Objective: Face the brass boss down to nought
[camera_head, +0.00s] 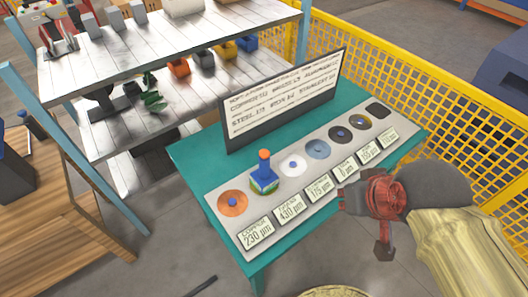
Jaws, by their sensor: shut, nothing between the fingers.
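A grey panel (325,178) on a teal table holds a row of round bosses, each with a reading plate in front. The second plate from the left (289,212) seems to name brass and reads about 430 µm; the small print is hard to read. A blue tool with an orange top (264,172) stands upright over that second place and hides the brass boss. The copper boss (233,203) is at the left end, its plate reading 230 µm. My gripper (346,198) is shut and empty, in front of the plates on the right, apart from the tool.
A dark-framed sign board (283,100) stands behind the panel. Pale and dark discs (318,149) fill the places to the right. Yellow mesh fencing (390,75) runs behind the table. Shelves (180,45) stand at the back left, a wooden bench (60,215) at left.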

